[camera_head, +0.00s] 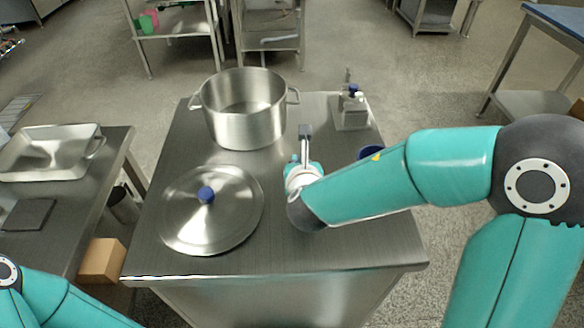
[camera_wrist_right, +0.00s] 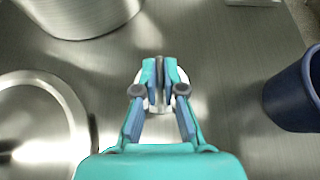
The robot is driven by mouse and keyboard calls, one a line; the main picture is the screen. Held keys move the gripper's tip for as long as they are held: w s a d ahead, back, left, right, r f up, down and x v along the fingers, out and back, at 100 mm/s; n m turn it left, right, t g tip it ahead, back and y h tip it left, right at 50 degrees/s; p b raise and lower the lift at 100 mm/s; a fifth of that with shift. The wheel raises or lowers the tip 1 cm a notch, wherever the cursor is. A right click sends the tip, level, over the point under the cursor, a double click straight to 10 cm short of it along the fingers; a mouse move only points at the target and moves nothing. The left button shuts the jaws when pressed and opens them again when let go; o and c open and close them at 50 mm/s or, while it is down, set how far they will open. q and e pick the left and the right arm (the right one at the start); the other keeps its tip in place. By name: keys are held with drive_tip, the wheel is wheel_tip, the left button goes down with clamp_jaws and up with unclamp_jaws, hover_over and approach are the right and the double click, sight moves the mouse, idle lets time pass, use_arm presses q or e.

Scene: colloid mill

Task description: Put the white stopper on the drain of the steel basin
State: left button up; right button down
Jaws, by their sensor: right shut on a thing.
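In the wrist view, my right gripper (camera_wrist_right: 160,72) points down over the steel worktop, its fingers shut with a narrow dark part between them. The white stopper (camera_wrist_right: 183,76) shows as a pale round edge behind and beside the fingertips, mostly covered. I cannot tell how far it is above the worktop. In the head view, my right gripper (camera_head: 304,168) is between the lid and the blue cup, and my wrist hides its tips. A rectangular steel basin (camera_head: 50,172) stands on the left table; its drain cannot be made out. My left gripper is out of view.
On the middle worktop stand a two-handled steel pot (camera_head: 245,125), a lid (camera_head: 230,220) with a blue knob, a small metal device (camera_head: 352,112) and a dark blue cup (camera_wrist_right: 297,95). A gap separates this worktop from the left table (camera_head: 60,215). A cardboard box (camera_head: 101,260) sits lower between them.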

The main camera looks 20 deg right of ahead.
drive_tip(key=shift+f, duration=0.2)
drive_tip(key=c, duration=1.3)
unclamp_jaws()
drive_tip(key=shift+o, duration=0.2)
